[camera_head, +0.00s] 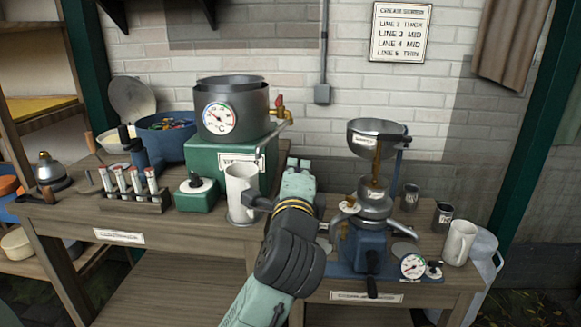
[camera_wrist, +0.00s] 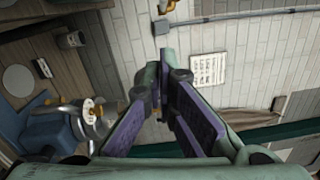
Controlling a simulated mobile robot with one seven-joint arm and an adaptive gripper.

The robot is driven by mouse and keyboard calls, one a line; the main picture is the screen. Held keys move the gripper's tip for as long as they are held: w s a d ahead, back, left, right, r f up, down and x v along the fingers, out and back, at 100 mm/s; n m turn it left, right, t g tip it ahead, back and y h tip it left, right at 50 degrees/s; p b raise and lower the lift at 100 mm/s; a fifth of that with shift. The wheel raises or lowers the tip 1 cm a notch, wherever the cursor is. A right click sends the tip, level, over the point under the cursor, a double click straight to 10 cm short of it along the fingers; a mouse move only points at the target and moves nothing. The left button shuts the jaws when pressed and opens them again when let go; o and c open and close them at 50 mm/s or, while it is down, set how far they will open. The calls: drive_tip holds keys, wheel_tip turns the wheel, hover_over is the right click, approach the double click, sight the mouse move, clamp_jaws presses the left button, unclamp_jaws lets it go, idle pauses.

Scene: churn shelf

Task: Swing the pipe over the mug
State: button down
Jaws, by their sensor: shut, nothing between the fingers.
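A grey pipe (camera_head: 262,158) comes down at the right front of the green heater box, below a brass tap (camera_head: 284,113) with a red handle on the dark pot. A tall pale mug (camera_head: 240,192) stands upright on the bench in front of the box, left of my gripper. A second pale mug (camera_head: 459,242) stands at the bench's right end. My gripper (camera_head: 298,166) is shut and empty, to the right of the pipe and apart from it. In the wrist view its fingers (camera_wrist: 166,78) meet at the tips. I cannot tell exactly where the pipe's outlet points.
A blue grinder (camera_head: 366,245) with a metal hopper (camera_head: 376,138) stands right of my arm. A rack of vials (camera_head: 133,192), a small green box (camera_head: 197,192) and a blue bowl (camera_head: 168,132) stand left. Two dark cups (camera_head: 442,216) are at the right. The brick wall is close behind.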

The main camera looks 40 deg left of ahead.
sight(260, 153)
drive_tip(key=w+a+p, duration=0.3)
drive_tip(key=w+a, duration=0.1)
drive_tip(key=a, duration=0.3)
drive_tip(key=shift+w+a+r, duration=0.35)
drive_tip(key=shift+r, duration=0.1)
drive_tip(key=a, duration=0.1)
drive_tip(key=s+a+b, duration=0.1)
drive_tip(key=a+b, duration=0.1)
drive_tip(key=shift+s+a+f, duration=0.2)
drive_tip(key=shift+s+a, duration=0.15)
drive_tip(key=shift+s+a+r, duration=0.1)
drive_tip(key=shift+a+r, duration=0.1)
